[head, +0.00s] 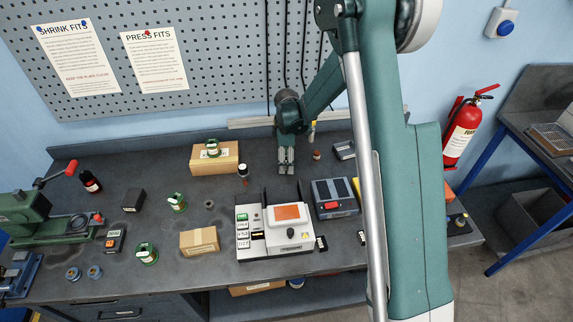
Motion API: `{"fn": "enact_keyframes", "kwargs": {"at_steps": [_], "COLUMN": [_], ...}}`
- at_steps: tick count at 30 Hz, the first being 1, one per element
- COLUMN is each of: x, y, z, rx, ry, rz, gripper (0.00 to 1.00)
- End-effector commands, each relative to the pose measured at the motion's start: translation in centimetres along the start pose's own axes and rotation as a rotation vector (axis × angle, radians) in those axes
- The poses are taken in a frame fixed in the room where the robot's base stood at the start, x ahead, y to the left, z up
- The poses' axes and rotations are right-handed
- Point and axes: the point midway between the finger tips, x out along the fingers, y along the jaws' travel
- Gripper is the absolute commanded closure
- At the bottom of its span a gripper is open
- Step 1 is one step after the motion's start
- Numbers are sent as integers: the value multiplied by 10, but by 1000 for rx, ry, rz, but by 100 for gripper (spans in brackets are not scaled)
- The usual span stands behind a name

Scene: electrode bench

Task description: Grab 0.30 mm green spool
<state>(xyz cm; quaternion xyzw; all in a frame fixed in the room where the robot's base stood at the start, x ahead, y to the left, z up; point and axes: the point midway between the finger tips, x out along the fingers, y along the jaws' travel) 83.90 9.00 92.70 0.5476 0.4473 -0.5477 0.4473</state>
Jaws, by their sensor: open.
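Three green spools with pale labels are in the head view. One green spool (212,147) sits on top of a cardboard box at the back. A second green spool (176,203) is on the bench left of centre. A third green spool (147,254) is nearer the front edge. The sizes on their labels are too small to read, so I cannot tell which is 0.30 mm. My gripper (286,170) points down over the back of the bench, open and with nothing visible in it. It is right of the cardboard box and apart from all three spools.
The cardboard box (229,163), a dark bottle (243,172) and a white machine with an orange panel (264,245) stand near my gripper. A smaller carton (199,241) lies left of the machine. A green hand press (38,219) and two blue spools (73,273) are at left.

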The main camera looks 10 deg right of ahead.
Motion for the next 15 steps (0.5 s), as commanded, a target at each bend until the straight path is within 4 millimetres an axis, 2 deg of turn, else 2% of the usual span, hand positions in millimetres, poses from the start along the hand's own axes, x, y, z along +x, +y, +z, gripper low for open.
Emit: {"fn": "enact_keyframes", "kwargs": {"at_steps": [6, 15], "x": [12, 12], "y": [0, 0], "z": [0, 0], "rx": [0, 0], "ry": [0, 0], "rz": [0, 0], "gripper": [54, 54]}}
